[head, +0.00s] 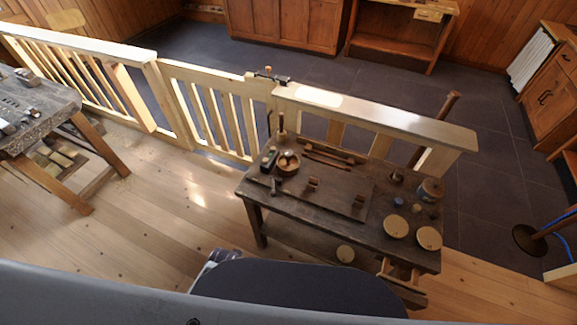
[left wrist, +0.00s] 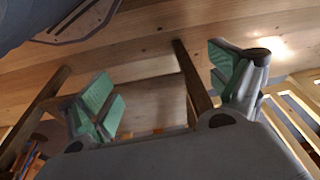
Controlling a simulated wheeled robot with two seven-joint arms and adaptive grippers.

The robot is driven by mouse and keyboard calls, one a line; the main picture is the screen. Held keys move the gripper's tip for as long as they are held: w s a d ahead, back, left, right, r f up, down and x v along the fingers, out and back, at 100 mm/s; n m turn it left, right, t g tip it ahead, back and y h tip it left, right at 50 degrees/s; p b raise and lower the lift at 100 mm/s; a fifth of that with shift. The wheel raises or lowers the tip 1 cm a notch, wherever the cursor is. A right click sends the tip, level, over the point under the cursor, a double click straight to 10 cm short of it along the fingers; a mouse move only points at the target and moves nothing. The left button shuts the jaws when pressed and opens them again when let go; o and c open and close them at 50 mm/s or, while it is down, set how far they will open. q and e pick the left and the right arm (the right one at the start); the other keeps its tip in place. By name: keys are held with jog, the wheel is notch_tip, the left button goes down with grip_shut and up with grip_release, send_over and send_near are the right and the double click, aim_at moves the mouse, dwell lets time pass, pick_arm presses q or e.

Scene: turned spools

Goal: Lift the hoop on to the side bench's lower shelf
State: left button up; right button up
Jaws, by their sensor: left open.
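I cannot make out a hoop in either view. A dark wooden bench (head: 280,207) stands right of centre in the head view, with round wooden discs (head: 395,226) on its right end. Another wooden bench (head: 50,130) at the left edge has a low shelf (head: 48,168) with small pieces on it. I cannot tell which is the side bench. My left gripper (left wrist: 162,85) is open in the left wrist view, its green-padded fingers apart and nothing visible between them. Dark wooden legs (left wrist: 193,78) show beyond the fingers. My right gripper is not in view.
A pale wooden railing (head: 207,80) runs behind both benches. The plank floor (head: 165,195) between the benches is clear. A dark round-based stand (head: 527,239) is at the right.

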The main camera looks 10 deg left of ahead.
pick_arm(q)
jog(key=w+d+r+m+t, duration=0.1)
jog(key=w+r+m, duration=0.25)
jog(key=r, duration=0.35)
jog(key=w+d+r+m+t+y, duration=0.1)
jog(key=w+r+m, duration=0.1)
jog(key=w+r, duration=0.3)
jog(key=w+d+r+m+t, duration=0.1)
jog(key=w+d+r+m, duration=0.15)
jog(key=r, duration=0.55)
jog(key=w+d+m+t, duration=0.4)
jog(key=w+m, duration=0.4)
jog(key=m, duration=0.5)
jog(key=w+d+r+m+t+h+b, duration=0.1)
jog(key=w+d+m+t, duration=0.3)
jog(key=m, duration=0.9)
jog(key=w+d, duration=0.1)
jog(key=w, duration=0.2)
jog(key=shift+w+d+r+h, duration=0.2)
jog(key=shift+w+d+h, duration=0.1)
jog(key=shift+w, duration=0.1)
